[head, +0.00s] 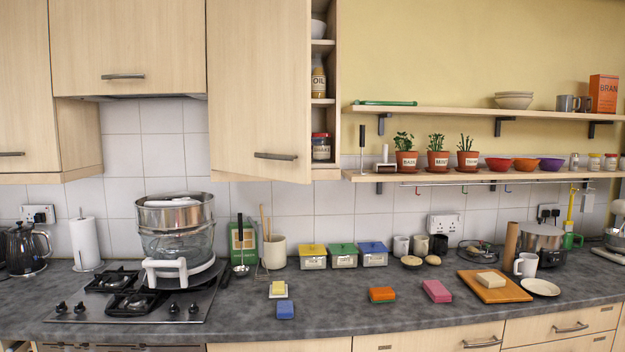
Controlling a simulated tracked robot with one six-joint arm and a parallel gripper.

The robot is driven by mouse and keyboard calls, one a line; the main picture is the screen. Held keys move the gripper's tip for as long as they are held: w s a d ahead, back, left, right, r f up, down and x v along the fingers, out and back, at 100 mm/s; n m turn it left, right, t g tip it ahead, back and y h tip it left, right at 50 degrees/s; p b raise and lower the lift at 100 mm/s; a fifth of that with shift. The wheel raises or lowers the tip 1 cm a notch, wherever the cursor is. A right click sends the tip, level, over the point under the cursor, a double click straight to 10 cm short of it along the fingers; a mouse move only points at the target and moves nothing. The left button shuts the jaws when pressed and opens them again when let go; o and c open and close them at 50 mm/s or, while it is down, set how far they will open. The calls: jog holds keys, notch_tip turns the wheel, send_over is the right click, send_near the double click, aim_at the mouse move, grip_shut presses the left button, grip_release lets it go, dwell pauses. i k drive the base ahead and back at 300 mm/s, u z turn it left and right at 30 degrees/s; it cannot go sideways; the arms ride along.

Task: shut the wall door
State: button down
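The wall door (258,80) is a pale wood cupboard door above the counter, left of centre in the head view. It stands partly open. Its right edge swings out toward me, and its left side is at the hinge side. A dark bar handle (275,156) sits low on the door, toward its free edge. To the right of the door, the open cupboard (324,174) shows shelves with an oil jar (318,80), a labelled jar (321,147) and white bowls (318,28). The door hides the rest of the inside. My gripper is not in view.
Wall shelves (480,112) with plants and bowls extend right. Space directly before the door looks clear.

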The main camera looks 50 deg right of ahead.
aim_at(259, 56)
jog(key=i, duration=1)
jog(key=z, duration=0.05)
